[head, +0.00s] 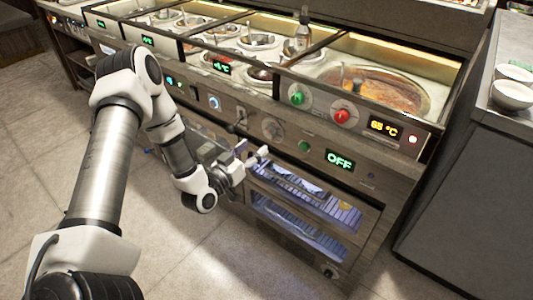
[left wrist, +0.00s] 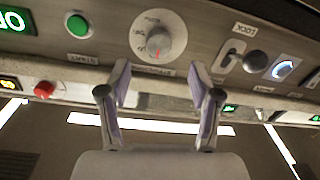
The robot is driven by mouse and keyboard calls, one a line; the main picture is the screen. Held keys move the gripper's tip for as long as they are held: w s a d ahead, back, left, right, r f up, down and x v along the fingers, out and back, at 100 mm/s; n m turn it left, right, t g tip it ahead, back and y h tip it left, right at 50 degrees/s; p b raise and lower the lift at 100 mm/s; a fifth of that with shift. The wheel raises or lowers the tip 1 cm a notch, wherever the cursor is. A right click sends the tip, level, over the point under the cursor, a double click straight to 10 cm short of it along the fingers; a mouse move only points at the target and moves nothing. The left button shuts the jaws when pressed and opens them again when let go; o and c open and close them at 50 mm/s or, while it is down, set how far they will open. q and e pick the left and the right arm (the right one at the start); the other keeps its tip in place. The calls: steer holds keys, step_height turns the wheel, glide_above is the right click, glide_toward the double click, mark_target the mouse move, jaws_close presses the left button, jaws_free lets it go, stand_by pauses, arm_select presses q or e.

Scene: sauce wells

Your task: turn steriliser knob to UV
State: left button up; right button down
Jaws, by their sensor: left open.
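The steriliser knob (head: 272,128) is a round grey dial on the front panel. In the left wrist view the knob (left wrist: 158,40) sits on a pale round plate with a red pointer mark; its lettering is too small to read. The steriliser display (head: 340,160) reads OFF in green. My left gripper (head: 253,151) is open and empty, just in front of and below the knob. In the left wrist view its fingertips (left wrist: 160,68) are spread either side of the knob's line, apart from it. My right gripper is not in view.
A green start button (head: 305,146) is right of the knob. A lock lever (head: 239,119) and a lit blue button (head: 214,102) are to its left. The lit glass-fronted cabinet (head: 300,196) lies below. Sauce wells line the counter top.

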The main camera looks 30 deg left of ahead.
mark_target(268, 134)
arm_select(q)
steer(key=w+b, duration=0.1)
steer(key=w, duration=0.6)
steer(key=shift+w+d+r, duration=0.1)
steer(key=shift+w+d, duration=0.05)
steer(key=shift+w, duration=0.05)
steer(key=c, duration=1.2)
